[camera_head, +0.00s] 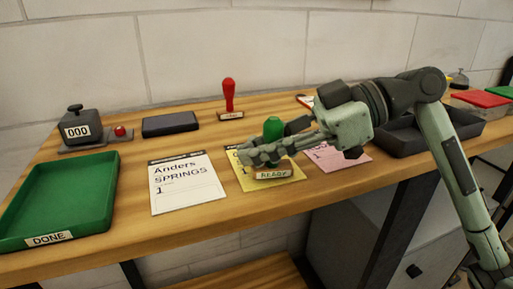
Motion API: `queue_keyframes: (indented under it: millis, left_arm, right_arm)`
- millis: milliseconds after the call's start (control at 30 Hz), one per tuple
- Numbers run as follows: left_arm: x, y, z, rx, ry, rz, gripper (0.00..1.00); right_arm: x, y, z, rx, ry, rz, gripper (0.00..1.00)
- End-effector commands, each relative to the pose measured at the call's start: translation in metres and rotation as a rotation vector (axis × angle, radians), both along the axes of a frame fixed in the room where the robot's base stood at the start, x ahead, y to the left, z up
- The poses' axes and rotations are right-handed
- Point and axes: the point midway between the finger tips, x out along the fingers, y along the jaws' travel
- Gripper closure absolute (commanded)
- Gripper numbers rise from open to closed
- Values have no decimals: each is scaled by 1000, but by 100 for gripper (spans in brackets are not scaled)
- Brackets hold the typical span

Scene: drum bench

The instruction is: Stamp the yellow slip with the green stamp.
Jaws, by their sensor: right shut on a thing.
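The yellow slip (236,179) lies on the wooden bench between a white slip and a pink slip. My right gripper (270,152) is over the slip, shut on the green stamp (272,127). The stamp is upright, and its green knob shows above the fingers. Its base, with a label reading READY (272,174), shows below them, over the slip. I cannot tell whether the base touches the paper. The gripper and stamp hide much of the slip. My left gripper is not in view.
A white slip (188,186) and a pink slip (328,160) flank the yellow one. A red stamp (229,97) stands behind, near a dark pad (170,124). A green DONE tray (62,195) and a counter (78,125) are left. A dark tray (402,143) is right.

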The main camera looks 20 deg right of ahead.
Motion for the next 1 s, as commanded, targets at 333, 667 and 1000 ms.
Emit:
queue_keyframes:
  millis: [333, 667, 1000]
  left_arm:
    - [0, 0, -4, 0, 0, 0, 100]
    - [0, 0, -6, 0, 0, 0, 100]
    - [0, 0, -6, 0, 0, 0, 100]
  right_arm:
    - [0, 0, -5, 0, 0, 0, 100]
    - [0, 0, -8, -1, 1, 1, 100]
    - [0, 0, -8, -2, 2, 0, 100]
